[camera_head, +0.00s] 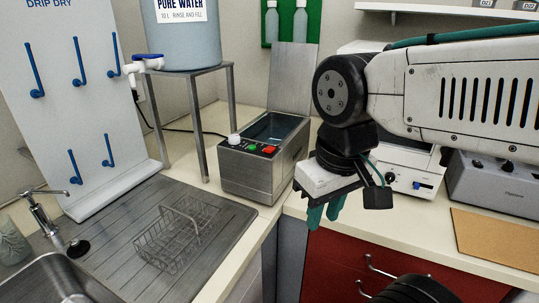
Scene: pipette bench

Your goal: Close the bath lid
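The water bath (262,160) is a steel box on the counter in the middle of the head view, with a dark open basin on top. A red and a green button and a pale knob sit on its top front edge. Its lid (291,78) is a flat grey panel standing upright at the bath's back edge, so the bath is open. My gripper (326,212) hangs to the right of the bath and nearer the camera, pointing down, apart from the lid. Its two teal fingertips show a small gap and hold nothing visible.
A blue water tank (184,38) on a metal stand (197,120) is left of the bath. A wire basket (175,235) sits on the drainboard by the sink. White and grey instruments (492,183) stand on the right counter. A shelf (440,11) is above.

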